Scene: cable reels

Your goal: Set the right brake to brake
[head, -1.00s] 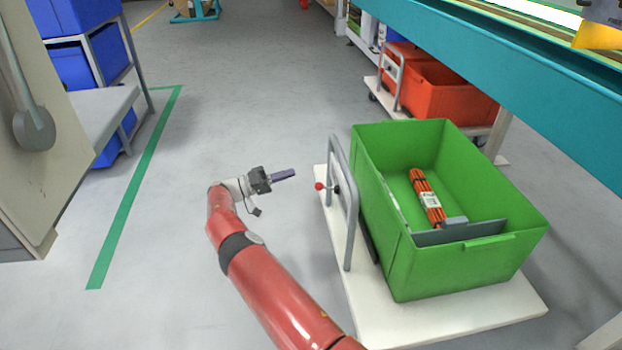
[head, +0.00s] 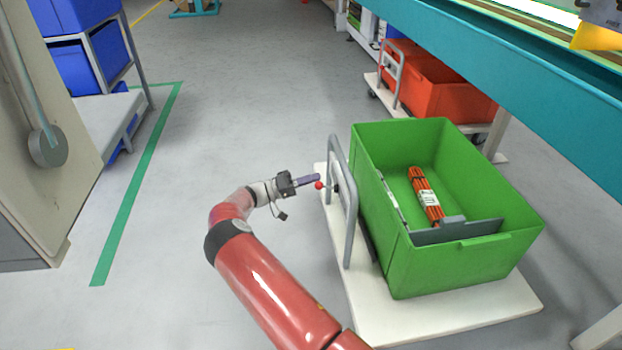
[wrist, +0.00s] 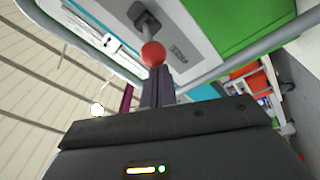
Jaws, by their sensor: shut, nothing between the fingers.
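The brake lever with a red ball knob (head: 319,185) sits on the grey handle frame (head: 349,215) of the white cart near the green bin. My gripper (head: 316,180) is shut and empty, with its fingertips right at the red knob. In the wrist view the red knob (wrist: 153,54) stands just beyond the tips of my dark fingers (wrist: 157,80), in line with them. Its lever runs up to a dark mount (wrist: 145,18) on a light plate. I cannot tell whether the fingers touch the knob.
A green bin (head: 385,235) on the white cart (head: 430,320) holds an orange cable bundle (head: 426,195). A second cart with orange bins (head: 440,95) stands behind, under a teal beam (head: 520,85). Floor to the left is clear up to a green line (head: 135,190).

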